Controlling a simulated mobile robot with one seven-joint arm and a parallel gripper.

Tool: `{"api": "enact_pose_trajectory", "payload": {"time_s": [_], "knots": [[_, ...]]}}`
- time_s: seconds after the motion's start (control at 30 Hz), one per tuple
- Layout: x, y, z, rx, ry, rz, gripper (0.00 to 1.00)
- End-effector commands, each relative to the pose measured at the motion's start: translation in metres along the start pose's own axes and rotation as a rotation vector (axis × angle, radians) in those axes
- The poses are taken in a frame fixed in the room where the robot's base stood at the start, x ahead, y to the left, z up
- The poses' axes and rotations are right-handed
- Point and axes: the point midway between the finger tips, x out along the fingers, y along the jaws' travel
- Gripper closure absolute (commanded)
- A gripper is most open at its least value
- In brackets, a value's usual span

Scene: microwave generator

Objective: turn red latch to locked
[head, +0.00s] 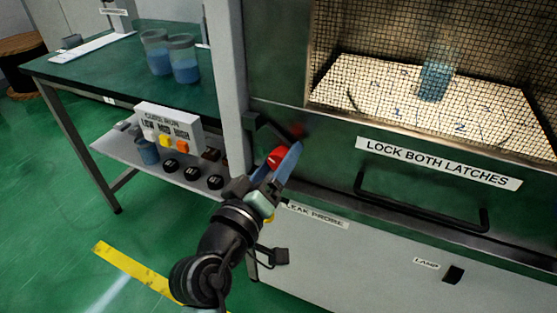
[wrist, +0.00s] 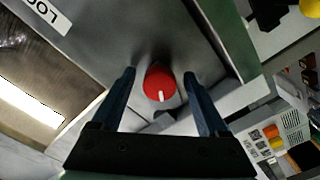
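The red latch (head: 276,157) is a round knob on the front left of the microwave unit, left of the "LOCK BOTH LATCHES" label (head: 438,163). In the wrist view the red latch (wrist: 158,80) shows a white mark near its lower edge, pointing down in the picture. My gripper (head: 283,160) is at the knob in the head view and partly covers it. In the wrist view my gripper (wrist: 160,75) is open, one blue finger on each side of the knob, with visible gaps. I cannot tell how far the fingertips reach along it.
A black bar handle (head: 420,208) runs across the door front, below the mesh window with a beaker (head: 436,78) inside. A dark angled bracket (head: 268,130) sits just above the knob. To the left is a control box (head: 168,128) on a shelf and a green bench (head: 110,70).

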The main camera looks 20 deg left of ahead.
Motion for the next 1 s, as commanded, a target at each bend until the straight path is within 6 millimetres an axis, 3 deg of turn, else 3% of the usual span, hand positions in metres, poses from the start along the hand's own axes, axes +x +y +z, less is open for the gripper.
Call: {"api": "enact_pose_trajectory", "payload": {"time_s": [0.2, 0.33, 0.73, 1.0], "knots": [[-0.002, 0.000, 0.002, -0.002, -0.003, -0.001, 0.23], [-0.014, -0.001, 0.001, -0.003, -0.003, -0.003, 0.23], [-0.097, -0.002, 0.001, -0.002, -0.001, -0.005, 0.23], [-0.127, 0.000, 0.000, 0.000, -0.001, -0.001, 0.23]]}}
